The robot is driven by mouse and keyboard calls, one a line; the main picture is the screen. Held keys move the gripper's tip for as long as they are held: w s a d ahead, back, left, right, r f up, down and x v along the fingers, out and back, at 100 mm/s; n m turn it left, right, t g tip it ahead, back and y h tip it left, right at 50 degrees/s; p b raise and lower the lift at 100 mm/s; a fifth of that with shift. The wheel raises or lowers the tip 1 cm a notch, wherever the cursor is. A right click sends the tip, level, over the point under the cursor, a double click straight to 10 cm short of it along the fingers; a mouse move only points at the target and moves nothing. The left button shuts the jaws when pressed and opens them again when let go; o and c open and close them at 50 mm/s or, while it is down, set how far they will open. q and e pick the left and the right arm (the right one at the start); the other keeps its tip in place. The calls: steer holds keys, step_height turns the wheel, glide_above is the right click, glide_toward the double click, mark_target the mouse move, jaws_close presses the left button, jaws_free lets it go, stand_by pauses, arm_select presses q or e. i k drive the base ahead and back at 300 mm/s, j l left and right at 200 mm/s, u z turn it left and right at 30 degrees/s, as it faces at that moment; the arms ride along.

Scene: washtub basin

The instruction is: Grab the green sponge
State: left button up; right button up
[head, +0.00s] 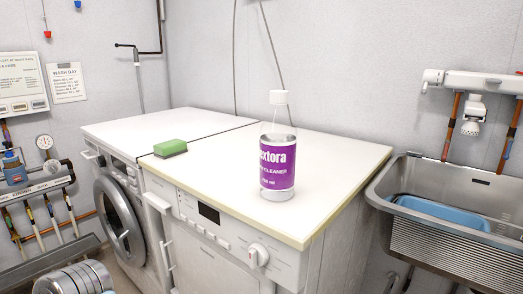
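A green sponge (170,147) with a darker underside lies on the white machine top (215,162), near its left front edge. A clear bottle (278,145) with a white cap and purple label stands upright on the same top, to the right of the sponge and apart from it. Neither of my grippers shows in the head view.
A front-loading washing machine (122,222) stands to the left, its top beside the other machine's top. A metal sink (455,222) with a blue basin (443,213) in it is at the right. Pipes and valves line the left wall. The top around the sponge is clear.

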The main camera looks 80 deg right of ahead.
mark_target(168, 149)
steer(key=k+z, duration=0.1)
steer(key=z, duration=0.35)
steer(key=j+z, duration=0.1)
steer(key=z, duration=0.35)
steer(key=k+z, duration=0.15)
steer(key=z, duration=0.25)
steer(key=k+z, duration=0.1)
steer(key=z, duration=0.35)
